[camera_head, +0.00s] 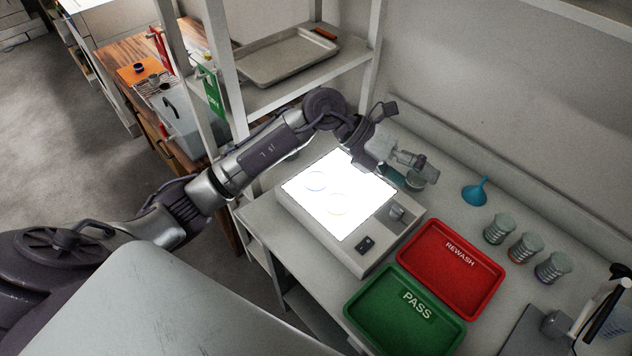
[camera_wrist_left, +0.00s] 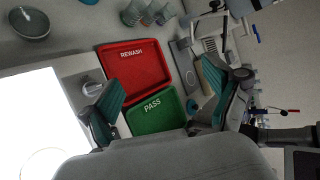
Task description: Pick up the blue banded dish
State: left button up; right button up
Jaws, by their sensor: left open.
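On the lit panel of a light box (camera_head: 392,226) lie two clear dishes, seen only as faint rings. The one with a bluish rim, the blue banded dish (camera_head: 316,180), is at the back left; the other, a yellowish-rimmed dish (camera_head: 337,204), is nearer the middle. My left gripper (camera_head: 416,163) is open and empty, past the panel's far right corner, apart from both dishes. In the left wrist view, its open fingers (camera_wrist_left: 158,102) frame the trays. One faint dish ring (camera_wrist_left: 45,160) shows at the lower left there; its band colour is unclear. My right gripper is not in view.
A red REWASH tray (camera_head: 452,268) and green PASS tray (camera_head: 405,312) lie right of the light box. Behind are a blue funnel (camera_head: 477,191), several banded dish stacks (camera_head: 525,247) and a bowl (camera_wrist_left: 30,23). A shelf post (camera_head: 222,70) stands close to my left arm.

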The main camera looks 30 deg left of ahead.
pick_arm(q)
jog(key=w+a+f+y, duration=0.3)
jog(key=a+y, duration=0.3)
jog(key=a, duration=0.5)
jog(key=n+g+y, duration=0.2)
jog(key=y, duration=0.3)
send_over(316, 179)
jog(key=f, duration=0.6)
jog(key=shift+w+a, duration=0.15)
jog(key=shift+w, duration=0.15)
jog(key=shift+f+p, duration=0.3)
jog(key=shift+f, duration=0.1)
jog(key=shift+s+f+p, duration=0.15)
jog(key=shift+f+p, duration=0.3)
jog(key=shift+f, duration=0.1)
notch_tip(316, 179, down, 4)
jog(key=shift+s+r+p, duration=0.15)
jog(key=shift+r+p, duration=0.05)
jog(key=shift+p, duration=0.6)
jog(key=shift+f, duration=0.4)
jog(key=shift+c, duration=0.3)
